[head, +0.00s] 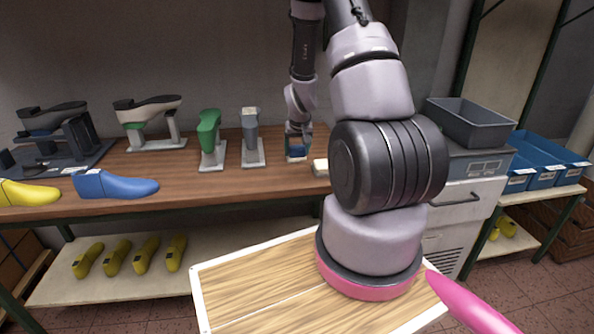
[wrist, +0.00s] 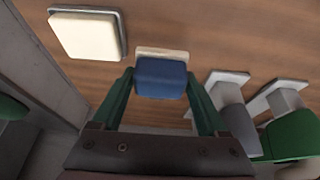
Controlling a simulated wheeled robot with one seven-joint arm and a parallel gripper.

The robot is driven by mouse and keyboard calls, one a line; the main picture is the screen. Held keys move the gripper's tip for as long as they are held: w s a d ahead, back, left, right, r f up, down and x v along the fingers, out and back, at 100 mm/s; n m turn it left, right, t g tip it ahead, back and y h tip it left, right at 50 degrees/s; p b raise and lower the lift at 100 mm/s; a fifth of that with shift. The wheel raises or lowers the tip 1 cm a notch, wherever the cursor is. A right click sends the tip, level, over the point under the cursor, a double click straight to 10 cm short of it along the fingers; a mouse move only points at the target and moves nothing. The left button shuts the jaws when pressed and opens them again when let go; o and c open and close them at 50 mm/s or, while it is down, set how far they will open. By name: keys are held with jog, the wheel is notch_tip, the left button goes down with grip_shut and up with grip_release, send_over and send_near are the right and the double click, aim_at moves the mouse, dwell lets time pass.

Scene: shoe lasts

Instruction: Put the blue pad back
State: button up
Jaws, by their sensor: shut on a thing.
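The blue pad (wrist: 161,79) is between the green fingers of my gripper (wrist: 160,84) in the wrist view, and the gripper is shut on it. In the head view the blue pad (head: 297,151) shows small under my gripper (head: 298,143), low over the wooden bench. A pale, flat piece (wrist: 162,52) shows at the pad's far edge in the wrist view, mostly hidden by the pad. I cannot tell whether the pad touches it. A cream pad in a grey-rimmed holder (wrist: 85,36) lies to the left in the wrist view; it also shows in the head view (head: 320,168).
On the bench (head: 190,186), a grey stand (head: 252,140) and a green last on a stand (head: 210,140) are left of my gripper. A blue last (head: 115,185) and a yellow last (head: 28,193) lie farther left. A grey bin (head: 470,122) stands at the right. My arm hides part of the bench.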

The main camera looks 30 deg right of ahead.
notch_tip(320, 180, down, 7)
jog(key=shift+r, duration=0.15)
dwell(0.4)
jog(key=o, duration=1.1)
jog(key=s+a+r+t+y, duration=0.1)
jog(key=s+a+r, duration=0.25)
jog(key=r, duration=0.75)
jog(key=s+a+r, duration=0.3)
jog(key=s+r, duration=0.1)
jog(key=r, duration=0.8)
jog(key=s+a+r+t+y, duration=0.1)
jog(key=s+a+r, duration=0.25)
jog(key=r, duration=0.75)
jog(key=shift+m+t+y, duration=0.3)
jog(key=shift+m+y, duration=0.2)
jog(key=shift+y, duration=0.3)
jog(key=s+a+r, duration=0.1)
jog(key=s+r, duration=0.2)
jog(key=s, duration=0.2)
jog(key=s+a+r, duration=0.2)
jog(key=s+r, duration=0.2)
jog(key=s, duration=0.1)
jog(key=s+a+r, duration=0.2)
jog(key=s+r, duration=0.1)
jog(key=s, duration=0.3)
jog(key=shift+a+r, duration=0.2)
jog(key=shift+r, duration=0.1)
